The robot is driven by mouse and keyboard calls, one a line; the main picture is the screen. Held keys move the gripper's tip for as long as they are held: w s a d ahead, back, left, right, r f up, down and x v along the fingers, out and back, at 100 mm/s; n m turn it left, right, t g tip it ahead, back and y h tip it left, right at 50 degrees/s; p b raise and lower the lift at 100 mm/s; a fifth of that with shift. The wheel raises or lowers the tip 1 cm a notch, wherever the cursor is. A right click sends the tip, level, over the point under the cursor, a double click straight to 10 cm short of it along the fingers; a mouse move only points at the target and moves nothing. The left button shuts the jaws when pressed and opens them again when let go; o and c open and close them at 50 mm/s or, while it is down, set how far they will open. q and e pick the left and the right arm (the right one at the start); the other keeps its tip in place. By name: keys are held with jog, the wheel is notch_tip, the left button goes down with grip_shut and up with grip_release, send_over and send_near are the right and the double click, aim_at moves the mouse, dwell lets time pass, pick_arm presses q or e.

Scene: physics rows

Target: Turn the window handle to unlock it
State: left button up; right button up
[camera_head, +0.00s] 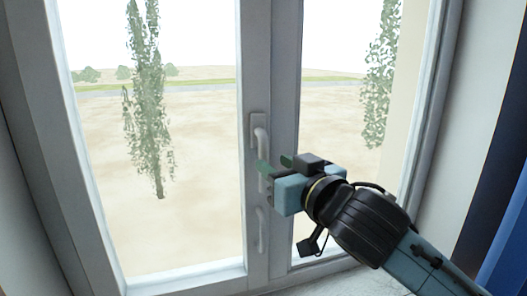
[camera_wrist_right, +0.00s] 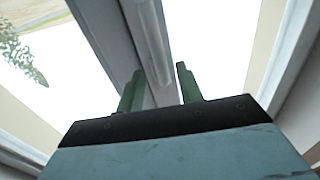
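The window handle (camera_head: 261,142) is a light grey lever on a plate on the middle frame of the window. It hangs downward, and my gripper hides part of its lower end. My right gripper (camera_head: 275,163) is at the lever's lower part, with its two green fingers spread apart. In the right wrist view a pale bar, which looks like the handle (camera_wrist_right: 150,45), runs between the lines of the two open fingers (camera_wrist_right: 159,88). I cannot tell whether either finger touches it. My left gripper is not in view.
A second light grey fitting (camera_head: 262,230) sits lower on the same middle frame (camera_head: 284,60). Glass panes lie on both sides. A white sill (camera_head: 335,282) is below, and a dark blue panel (camera_head: 500,190) stands at the right edge.

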aim_at(266, 158)
jog(key=shift+p+x, duration=0.5)
jog(key=shift+x, duration=2.25)
grip_shut()
